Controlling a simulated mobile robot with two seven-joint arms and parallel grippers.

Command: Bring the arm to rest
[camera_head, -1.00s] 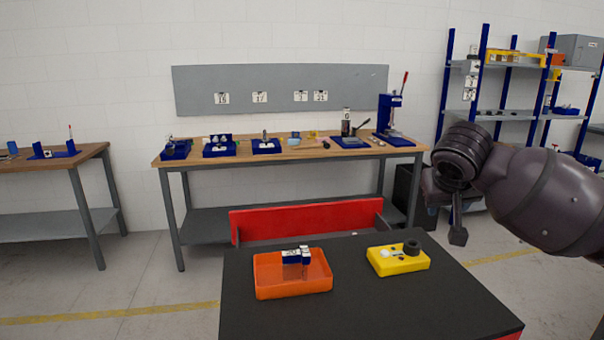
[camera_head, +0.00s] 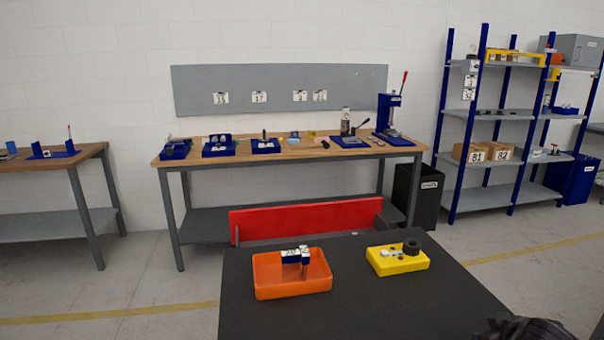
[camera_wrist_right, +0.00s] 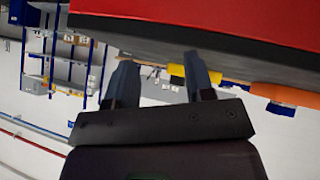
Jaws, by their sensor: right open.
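In the head view only a dark piece of my right arm (camera_head: 518,328) shows at the bottom right corner, and its gripper is out of that picture. In the right wrist view my right gripper (camera_wrist_right: 160,82) has its two fingers apart with nothing between them. It hangs beside the black-topped, red-sided cart (camera_wrist_right: 240,20), which runs across the top of that view. My left gripper is in neither view.
The black cart top (camera_head: 340,300) carries an orange tray (camera_head: 291,289) with a small blue-and-white item and a yellow block (camera_head: 398,264) with a black ring. A workbench (camera_head: 290,152), a bin (camera_head: 417,195) and shelves (camera_head: 508,115) stand behind. The cart's front is clear.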

